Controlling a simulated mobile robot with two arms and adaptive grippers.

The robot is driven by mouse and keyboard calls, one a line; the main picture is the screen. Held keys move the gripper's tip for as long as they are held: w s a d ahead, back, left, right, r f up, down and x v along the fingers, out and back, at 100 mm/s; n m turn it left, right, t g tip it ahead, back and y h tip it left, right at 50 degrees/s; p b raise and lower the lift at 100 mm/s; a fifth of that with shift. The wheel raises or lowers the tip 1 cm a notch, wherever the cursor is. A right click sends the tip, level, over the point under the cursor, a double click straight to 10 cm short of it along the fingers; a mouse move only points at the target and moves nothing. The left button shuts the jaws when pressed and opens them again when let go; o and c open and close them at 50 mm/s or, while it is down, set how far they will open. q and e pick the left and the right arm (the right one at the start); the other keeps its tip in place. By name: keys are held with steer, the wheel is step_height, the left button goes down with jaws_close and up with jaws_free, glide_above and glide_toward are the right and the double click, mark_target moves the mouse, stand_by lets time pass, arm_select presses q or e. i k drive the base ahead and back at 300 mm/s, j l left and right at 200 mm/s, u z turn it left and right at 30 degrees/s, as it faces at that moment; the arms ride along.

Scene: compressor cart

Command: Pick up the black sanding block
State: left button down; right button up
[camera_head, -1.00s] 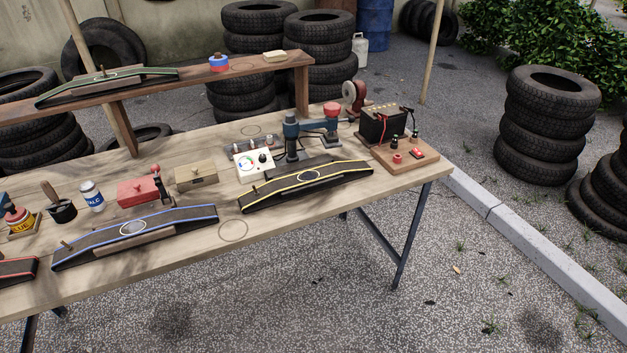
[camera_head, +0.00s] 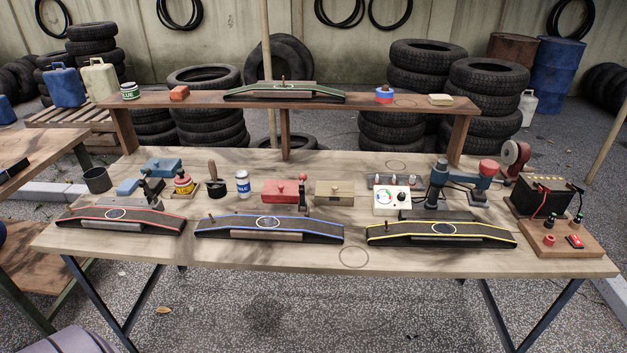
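I cannot pick out a black sanding block with certainty. A dark block-like object (camera_head: 13,168) lies on the side table at the left edge of the head view, partly cut off by the frame; it is too small to tell what it is. Neither of my grippers is in view.
The wooden workbench (camera_head: 400,262) holds red-, blue- and yellow-edged ramp-like strips along its front, with boxes, a glue pot and a battery behind. A raised shelf (camera_head: 210,101) carries a green-edged strip, jars and small blocks. The side table (camera_head: 40,150) stands left; tyres stand behind.

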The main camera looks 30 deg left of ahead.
mark_target(155, 184)
steer(key=u, duration=2.05)
steer(key=i+j, duration=0.15)
steer(key=j, duration=0.2)
steer(key=i+j+u, duration=0.1)
steer(key=j, duration=0.3)
steer(key=i+j, duration=0.2)
steer(key=j, duration=0.15)
